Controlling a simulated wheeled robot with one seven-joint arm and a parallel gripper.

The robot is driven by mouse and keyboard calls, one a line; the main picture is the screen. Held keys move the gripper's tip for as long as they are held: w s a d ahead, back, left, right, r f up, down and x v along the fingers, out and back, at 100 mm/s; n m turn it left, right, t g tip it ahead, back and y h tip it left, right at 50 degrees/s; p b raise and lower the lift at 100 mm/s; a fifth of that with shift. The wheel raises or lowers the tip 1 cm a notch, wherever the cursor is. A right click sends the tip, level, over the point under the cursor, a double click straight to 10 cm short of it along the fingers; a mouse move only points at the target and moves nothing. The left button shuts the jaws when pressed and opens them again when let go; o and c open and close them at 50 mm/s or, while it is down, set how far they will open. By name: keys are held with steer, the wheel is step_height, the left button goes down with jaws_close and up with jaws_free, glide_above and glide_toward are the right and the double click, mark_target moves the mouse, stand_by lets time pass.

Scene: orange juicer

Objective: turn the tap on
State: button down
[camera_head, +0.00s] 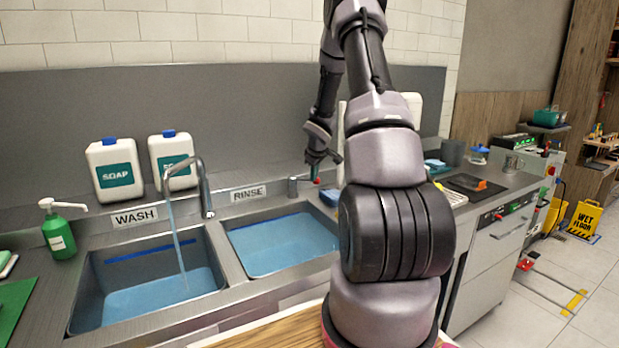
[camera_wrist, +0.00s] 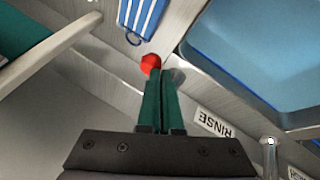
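The curved metal tap (camera_head: 203,180) stands behind the two basins, with a stream of water (camera_head: 177,240) falling from its spout into the wash basin. A red ball-shaped knob (camera_wrist: 150,64) shows at my fingertips in the wrist view, and a small red spot (camera_head: 316,180) shows there in the head view. My gripper (camera_wrist: 158,82) has green fingers lying close together, looking shut, beside the rinse label. I cannot tell whether the fingertips touch the knob or are just behind it. The part under the knob is hidden by the fingers.
The wash basin (camera_head: 75,318) and rinse basin (camera_head: 232,262) hold blue water. Two soap jugs (camera_head: 115,172) and a green pump bottle (camera_head: 59,236) stand at the left. A short grey cylinder (camera_head: 292,187) stands near the rinse label. A blue striped cloth (camera_wrist: 142,16) lies near the knob.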

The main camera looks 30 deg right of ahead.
steer(key=shift+n+y, duration=0.4)
steer(key=shift+n, duration=0.3)
steer(key=shift+w+d, duration=0.55)
steer(key=shift+d, duration=0.35)
steer(key=shift+w+d, duration=0.5)
steer(key=shift+d, duration=0.4)
